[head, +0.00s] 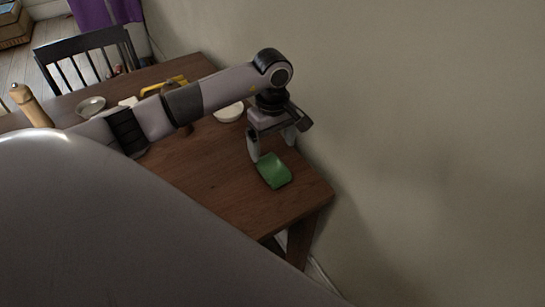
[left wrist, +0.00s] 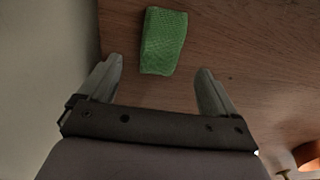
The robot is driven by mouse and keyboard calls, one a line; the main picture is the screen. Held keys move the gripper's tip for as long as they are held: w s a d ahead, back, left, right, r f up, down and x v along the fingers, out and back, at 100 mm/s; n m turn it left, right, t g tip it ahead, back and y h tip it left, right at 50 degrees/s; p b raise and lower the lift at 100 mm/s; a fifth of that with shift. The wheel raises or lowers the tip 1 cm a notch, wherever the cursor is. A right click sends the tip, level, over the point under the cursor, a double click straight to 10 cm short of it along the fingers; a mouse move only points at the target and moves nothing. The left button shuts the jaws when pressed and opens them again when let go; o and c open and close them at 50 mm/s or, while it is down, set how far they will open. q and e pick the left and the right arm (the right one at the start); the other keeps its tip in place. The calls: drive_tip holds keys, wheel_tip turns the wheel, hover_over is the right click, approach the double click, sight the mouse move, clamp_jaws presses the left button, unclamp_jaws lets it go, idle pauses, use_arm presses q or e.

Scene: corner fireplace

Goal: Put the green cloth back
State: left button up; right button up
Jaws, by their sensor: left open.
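The green cloth (head: 273,171) lies on the wooden table (head: 220,165) near its right corner, close to the wall. My left gripper (head: 270,150) is above the table just behind the cloth, pointing down, with its fingers apart. In the left wrist view the cloth (left wrist: 163,41) lies just beyond the open fingertips (left wrist: 160,68), roughly centred between them, and nothing shows between the fingers. I cannot tell the exact height of the fingertips over the table. My right gripper is not in view.
A white round dish (head: 229,112) stands behind my left arm. A grey bowl (head: 91,106), a wooden pepper mill (head: 31,105) and a yellow object (head: 165,86) are farther left. A dark chair (head: 88,59) stands behind the table. The wall (head: 400,130) closes off the right side.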

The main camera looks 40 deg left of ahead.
sight(272, 163)
use_arm(q)
wheel_tip(272, 163, up, 6)
drive_tip(key=shift+f, duration=0.1)
drive_tip(key=shift+s, duration=0.1)
idle(0.6)
